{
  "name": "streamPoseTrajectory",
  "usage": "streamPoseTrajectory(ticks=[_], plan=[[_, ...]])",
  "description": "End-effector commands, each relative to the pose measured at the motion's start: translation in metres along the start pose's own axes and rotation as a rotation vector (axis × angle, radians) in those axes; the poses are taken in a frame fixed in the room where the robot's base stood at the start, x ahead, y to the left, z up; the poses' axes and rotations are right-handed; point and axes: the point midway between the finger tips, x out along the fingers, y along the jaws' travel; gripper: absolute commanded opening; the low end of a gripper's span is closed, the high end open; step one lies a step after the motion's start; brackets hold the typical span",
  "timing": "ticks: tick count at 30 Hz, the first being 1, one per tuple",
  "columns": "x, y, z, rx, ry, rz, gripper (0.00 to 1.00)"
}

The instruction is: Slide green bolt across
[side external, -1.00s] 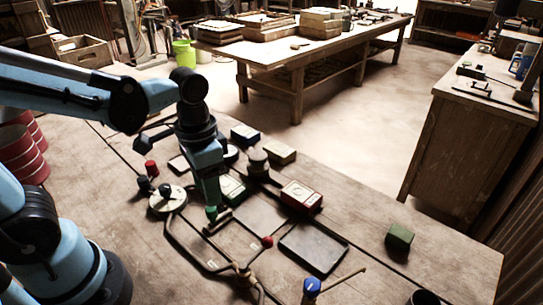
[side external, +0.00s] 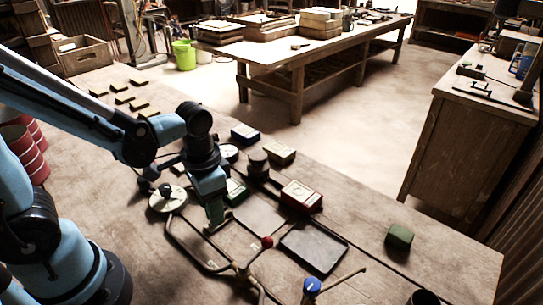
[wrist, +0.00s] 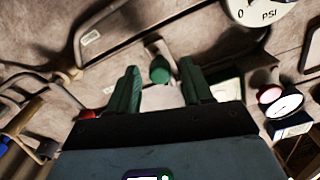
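The green bolt's round knob (wrist: 160,70) shows in the wrist view between my gripper's two green fingers. My gripper (wrist: 160,88) is open, with a finger on each side of the knob and a visible gap on both sides. In the side view my gripper (side external: 216,222) is low over the bench, tilted, at the bent dark metal rails, and it hides the green knob there. I cannot tell how far the fingertips reach down beside the knob.
Dark rails (side external: 196,258) run left of and in front of my gripper. A red knob (side external: 267,242), a black tray (side external: 313,248) and a red box (side external: 301,196) lie to the right. A round gauge (side external: 168,198) is close on the left. Several boxes stand behind.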

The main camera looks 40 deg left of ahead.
Motion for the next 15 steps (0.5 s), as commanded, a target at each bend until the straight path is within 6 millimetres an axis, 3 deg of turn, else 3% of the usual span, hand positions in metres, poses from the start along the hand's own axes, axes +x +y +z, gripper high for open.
streamPoseTrajectory(ticks=[1, 9, 15], plan=[[-0.0001, 0.0, 0.0, 0.0, 0.0, 0.0, 0.43], [-0.0002, 0.0, 0.0, 0.0, 0.0, 0.0, 0.01], [-0.0002, 0.0, 0.0, 0.0, 0.0, 0.0, 0.0]])
